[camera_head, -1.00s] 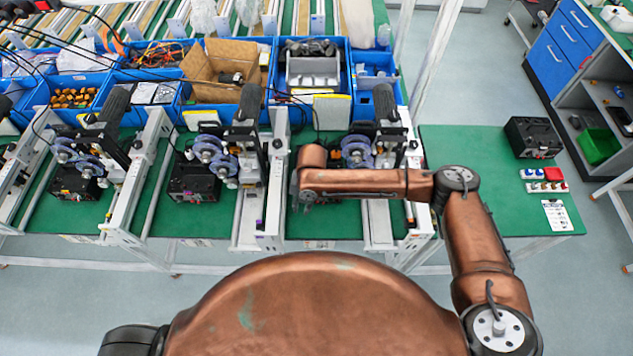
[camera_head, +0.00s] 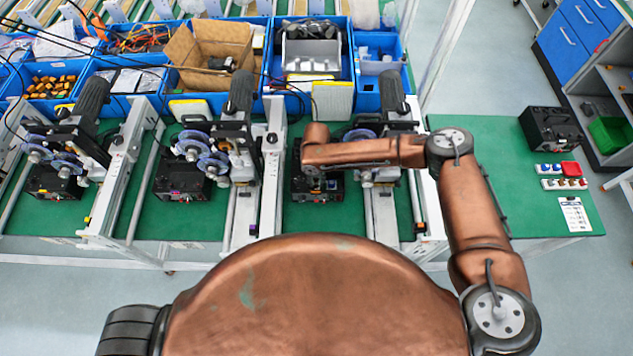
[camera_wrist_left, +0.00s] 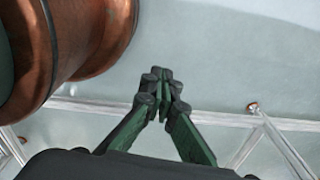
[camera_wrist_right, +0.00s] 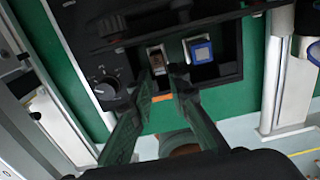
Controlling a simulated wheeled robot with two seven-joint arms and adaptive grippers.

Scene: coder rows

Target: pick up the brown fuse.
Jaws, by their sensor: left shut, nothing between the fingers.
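A black device box (camera_head: 328,188) stands on the green bench under my right arm in the head view. In the right wrist view its panel (camera_wrist_right: 120,40) shows a dark knob, a small light-framed piece with a brownish middle, which looks like the brown fuse (camera_wrist_right: 157,58), and a blue square piece (camera_wrist_right: 200,50) to its right. My right gripper (camera_wrist_right: 164,80) is open, with a gap between its fingers just below the brown piece. I cannot tell if it touches. My left gripper (camera_wrist_left: 162,78) is shut and empty over the floor, beside my body.
Similar black boxes (camera_head: 182,183) stand under machines to the left. Blue bins (camera_head: 352,95) line the back. White rails (camera_head: 270,180) flank the work area. On the right bench are a black case (camera_head: 550,128), several small coloured pieces (camera_head: 563,184) and a paper (camera_head: 574,214).

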